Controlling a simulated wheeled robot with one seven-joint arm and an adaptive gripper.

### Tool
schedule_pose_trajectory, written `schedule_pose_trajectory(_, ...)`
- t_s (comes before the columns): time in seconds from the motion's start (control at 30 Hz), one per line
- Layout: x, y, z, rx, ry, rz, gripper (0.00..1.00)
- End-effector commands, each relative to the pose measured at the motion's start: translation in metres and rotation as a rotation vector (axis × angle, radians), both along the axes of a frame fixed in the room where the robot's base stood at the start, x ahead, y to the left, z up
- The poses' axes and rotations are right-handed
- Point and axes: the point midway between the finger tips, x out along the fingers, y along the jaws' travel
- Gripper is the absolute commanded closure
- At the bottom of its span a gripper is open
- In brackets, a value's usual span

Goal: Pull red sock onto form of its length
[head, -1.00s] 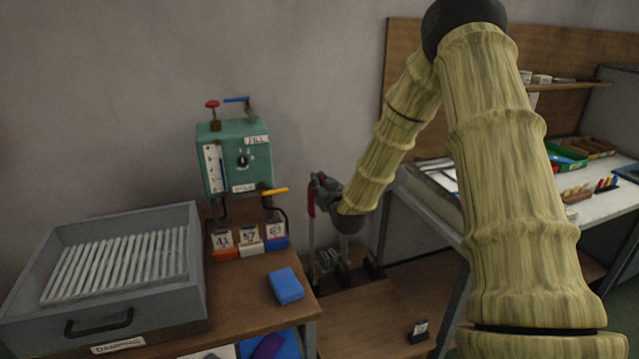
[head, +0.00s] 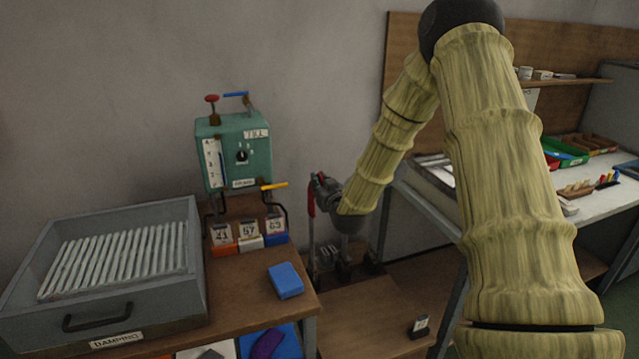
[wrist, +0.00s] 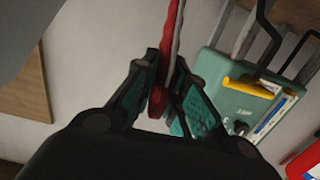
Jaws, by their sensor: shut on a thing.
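The red sock (head: 311,199) hangs as a narrow upright strip at the left side of my gripper (head: 318,182) in the head view. In the wrist view the red sock (wrist: 165,60) runs between the two fingers of my gripper (wrist: 162,98), which is shut on it. A thin pale upright form (head: 312,238) shows below the red strip. How much of the form is inside the sock, I cannot tell. My gripper and forearm hide part of the stand behind them.
A teal control box (head: 233,153) with levers stands left of my gripper. Number cards on coloured blocks (head: 249,236) and a blue block (head: 285,280) lie on the wooden bench. A grey damping tray (head: 105,262) is at left. A worktable (head: 520,190) is at right.

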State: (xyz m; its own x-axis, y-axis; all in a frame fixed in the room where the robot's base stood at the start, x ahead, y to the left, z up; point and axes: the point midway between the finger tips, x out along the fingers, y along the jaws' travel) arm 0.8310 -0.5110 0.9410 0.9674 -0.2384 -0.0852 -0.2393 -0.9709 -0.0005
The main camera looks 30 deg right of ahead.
Motion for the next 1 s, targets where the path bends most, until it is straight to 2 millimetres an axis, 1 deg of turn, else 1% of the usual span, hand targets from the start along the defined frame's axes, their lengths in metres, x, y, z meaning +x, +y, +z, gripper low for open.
schedule_pose_trajectory(0.73,0.0,0.0,-0.015,0.0,0.0,0.0,1.0)
schedule_pose_trajectory(0.77,0.0,0.0,-0.014,0.0,0.0,0.0,0.83)
schedule_pose_trajectory(0.8,0.0,0.0,-0.014,0.0,0.0,0.0,0.76)
schedule_pose_trajectory(0.87,0.0,0.0,-0.014,0.0,0.0,0.0,0.65)
schedule_pose_trajectory(0.9,0.0,0.0,-0.014,0.0,0.0,0.0,0.62)
schedule_pose_trajectory(1.0,0.0,0.0,-0.014,0.0,0.0,0.0,0.62)
